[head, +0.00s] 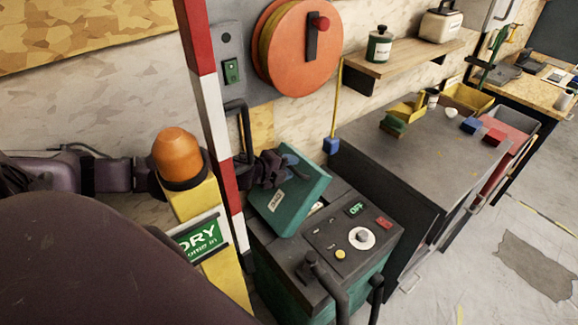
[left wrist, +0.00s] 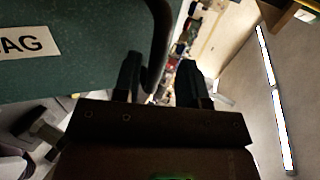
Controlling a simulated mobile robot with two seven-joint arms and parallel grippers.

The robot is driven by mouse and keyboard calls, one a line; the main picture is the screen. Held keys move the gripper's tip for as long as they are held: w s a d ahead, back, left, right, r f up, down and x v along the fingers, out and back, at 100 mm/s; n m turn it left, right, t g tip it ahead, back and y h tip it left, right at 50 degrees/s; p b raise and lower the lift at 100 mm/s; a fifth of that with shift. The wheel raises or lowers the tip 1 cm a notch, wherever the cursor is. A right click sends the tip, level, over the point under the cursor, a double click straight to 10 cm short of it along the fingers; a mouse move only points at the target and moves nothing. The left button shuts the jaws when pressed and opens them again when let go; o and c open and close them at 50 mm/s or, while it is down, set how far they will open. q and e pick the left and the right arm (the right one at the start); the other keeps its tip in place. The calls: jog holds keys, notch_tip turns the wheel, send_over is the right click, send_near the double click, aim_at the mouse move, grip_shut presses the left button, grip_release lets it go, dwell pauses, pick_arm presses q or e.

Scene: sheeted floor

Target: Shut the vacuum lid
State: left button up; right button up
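The vacuum (head: 325,228) is a green box with a dark top, standing on the floor at the lower middle of the head view. Its teal lid (head: 296,203) is raised and tilted, with a white label on it. The lid also fills the upper left of the left wrist view (left wrist: 70,65), where the label reads in part "AG". My left gripper (head: 281,166) is at the lid's upper edge. In the left wrist view its fingers (left wrist: 160,80) are apart, with a dark curved bar showing between them. I cannot tell whether they touch the lid. My right gripper is out of view.
A red and white post (head: 209,100) and a yellow bollard with an orange lamp (head: 177,154) stand left of the vacuum. A grey cabinet (head: 425,160) stands close on its right. An orange reel (head: 285,50) hangs on the wall behind. Open floor lies at the right.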

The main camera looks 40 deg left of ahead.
pick_arm(q)
jog(key=b+v, duration=0.1)
jog(key=v, duration=0.9)
jog(key=shift+r, duration=0.15)
jog(key=shift+s, duration=0.15)
jog(key=shift+a, duration=0.1)
